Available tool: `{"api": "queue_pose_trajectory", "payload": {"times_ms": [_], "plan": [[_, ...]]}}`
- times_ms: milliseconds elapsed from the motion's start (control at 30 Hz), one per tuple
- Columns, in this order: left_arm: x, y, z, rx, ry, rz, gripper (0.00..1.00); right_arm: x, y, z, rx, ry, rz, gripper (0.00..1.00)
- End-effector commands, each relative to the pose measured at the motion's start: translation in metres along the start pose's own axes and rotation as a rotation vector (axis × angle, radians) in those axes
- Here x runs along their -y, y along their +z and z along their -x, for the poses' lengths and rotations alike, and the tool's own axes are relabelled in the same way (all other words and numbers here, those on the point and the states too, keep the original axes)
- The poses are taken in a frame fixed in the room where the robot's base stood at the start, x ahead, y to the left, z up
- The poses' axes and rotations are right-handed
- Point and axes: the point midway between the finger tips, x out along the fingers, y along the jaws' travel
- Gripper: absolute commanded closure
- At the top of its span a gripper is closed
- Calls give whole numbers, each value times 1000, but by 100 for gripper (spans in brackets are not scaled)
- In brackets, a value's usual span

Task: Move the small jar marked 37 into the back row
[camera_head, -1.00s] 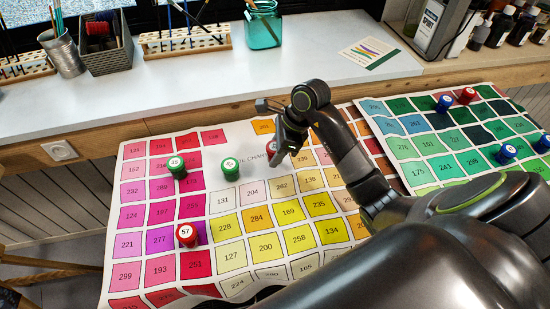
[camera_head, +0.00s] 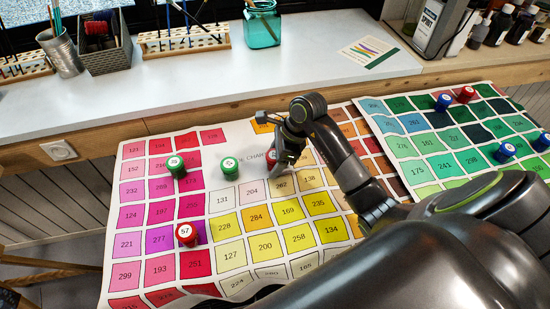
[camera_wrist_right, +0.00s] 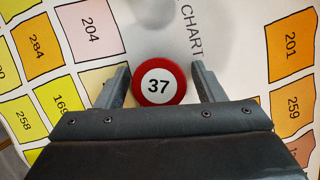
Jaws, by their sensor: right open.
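The small jar marked 37 (camera_wrist_right: 158,86) has a red lid with a white disc and stands upright on the colour chart (camera_wrist_right: 150,35). In the head view the red jar (camera_head: 272,154) is mostly hidden by my right gripper (camera_head: 287,158). In the right wrist view my right gripper (camera_wrist_right: 161,78) is open, one finger on each side of the jar. A narrow gap shows between the lid and each finger. My left gripper is not in view.
Green jars (camera_head: 176,166) (camera_head: 229,166) and the red jar 57 (camera_head: 186,235) stand on the same chart. Blue jars (camera_head: 444,102) (camera_head: 504,153) and another red jar (camera_head: 466,94) stand on the right chart (camera_head: 425,170).

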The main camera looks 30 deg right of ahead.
Motion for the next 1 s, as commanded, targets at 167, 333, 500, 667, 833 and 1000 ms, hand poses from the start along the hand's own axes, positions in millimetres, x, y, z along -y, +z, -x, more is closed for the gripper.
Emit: {"api": "queue_pose_trajectory", "payload": {"times_ms": [167,333,500,667,833,1000], "plan": [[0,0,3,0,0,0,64,0,1,3,0,0,0,38],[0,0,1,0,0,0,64,1,0,23,-1,-5,3,38],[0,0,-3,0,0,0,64,2,0,62,-3,-8,4,38],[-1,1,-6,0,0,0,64,1,0,93,-3,-5,2,38],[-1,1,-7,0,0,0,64,1,0,114,-2,-3,1,38],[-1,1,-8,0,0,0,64,0,1,122,-1,-1,1,38]]}}
